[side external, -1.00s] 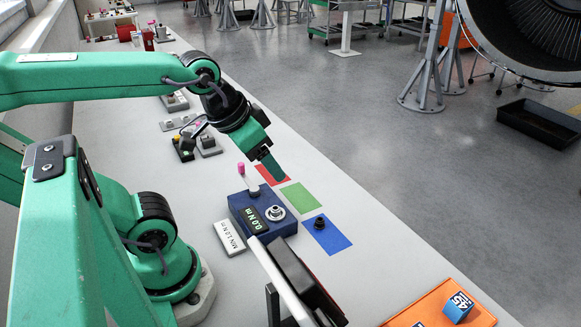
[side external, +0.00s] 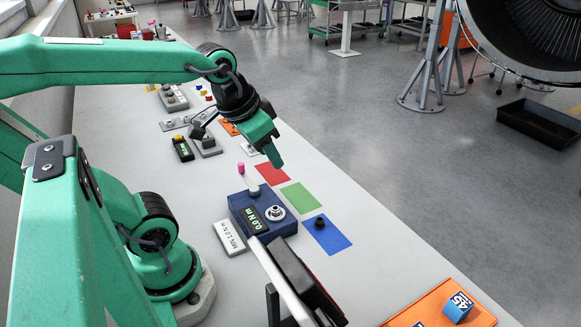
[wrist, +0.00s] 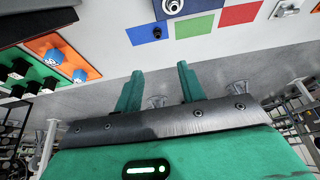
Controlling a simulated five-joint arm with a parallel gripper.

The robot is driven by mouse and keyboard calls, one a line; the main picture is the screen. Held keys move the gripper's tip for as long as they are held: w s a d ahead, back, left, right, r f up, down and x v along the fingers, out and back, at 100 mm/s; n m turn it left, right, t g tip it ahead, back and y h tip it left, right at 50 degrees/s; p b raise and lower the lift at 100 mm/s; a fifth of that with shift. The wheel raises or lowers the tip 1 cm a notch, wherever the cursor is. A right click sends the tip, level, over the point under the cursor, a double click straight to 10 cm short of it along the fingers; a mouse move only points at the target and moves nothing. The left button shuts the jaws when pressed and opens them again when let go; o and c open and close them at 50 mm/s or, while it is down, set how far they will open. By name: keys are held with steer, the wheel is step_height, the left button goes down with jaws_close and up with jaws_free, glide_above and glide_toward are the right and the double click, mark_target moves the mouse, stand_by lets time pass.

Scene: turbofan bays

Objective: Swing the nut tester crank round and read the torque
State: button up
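The nut tester (side external: 262,222) is a dark blue box on the bench in the side view. Its display (side external: 254,219) reads 0.0 N m. A silver round socket (side external: 275,212) sits on top, and it shows at the top edge of the wrist view (wrist: 172,6). The crank (side external: 248,182) is a pale arm ending in a pink knob (side external: 241,168) at the tester's far end. My gripper (side external: 276,155) is above the bench, up and right of the knob in the picture, apart from it. In the wrist view its green fingers (wrist: 158,85) stand apart with nothing between them.
Red (side external: 272,174), green (side external: 300,197) and blue (side external: 327,235) patches lie beside the tester. A black nut (side external: 320,222) is on the blue one. A white MIN plate (side external: 230,238) lies at the tester's left. An orange tray (side external: 425,310) with blue blocks is at front right.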

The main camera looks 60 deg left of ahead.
steer(key=w+a+f+n+g, duration=0.1)
steer(key=w+a+f+g, duration=0.1)
steer(key=a, duration=0.4)
steer(key=w+a+f+n+g, duration=0.1)
steer(key=w+a+f, duration=0.1)
steer(key=a, duration=0.5)
steer(key=g, duration=0.2)
glide_above(240, 163)
steer(key=shift+n+h, duration=0.3)
step_height(240, 163, down, 6)
steer(key=shift+w+d+r, duration=0.1)
steer(key=shift+d, duration=0.05)
steer(key=shift+f, duration=0.25)
steer(key=shift+f, duration=3.75)
jaws_close()
